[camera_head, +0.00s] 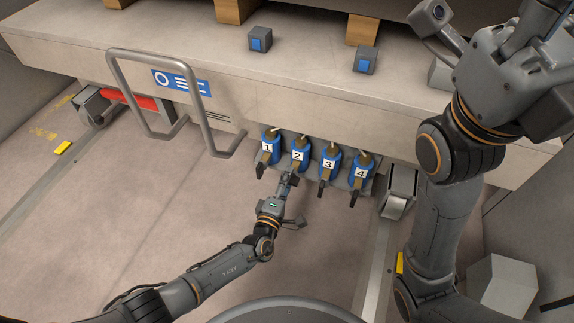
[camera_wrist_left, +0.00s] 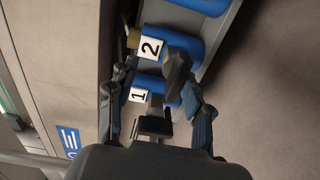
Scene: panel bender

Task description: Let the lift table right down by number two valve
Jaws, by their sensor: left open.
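The number two valve (camera_head: 299,150) is a blue body with a white "2" tag and a dark lever, in a row of numbered valves under the front edge of the lift table (camera_head: 230,75). It also shows at the top of the left wrist view (camera_wrist_left: 175,42). My left gripper (camera_head: 288,181) is at the lower end of its lever. In the left wrist view the fingers are spread, with the dark lever end (camera_wrist_left: 177,72) near the tips; contact cannot be told. My right arm (camera_head: 450,160) rises at the right; its fingers are not clear.
Valve one (camera_head: 268,145) stands close left, valves three (camera_head: 329,160) and four (camera_head: 361,172) to the right. A grey tube handle (camera_head: 112,75) juts out at the left. Two blue-faced blocks (camera_head: 260,39) (camera_head: 366,60) sit on top.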

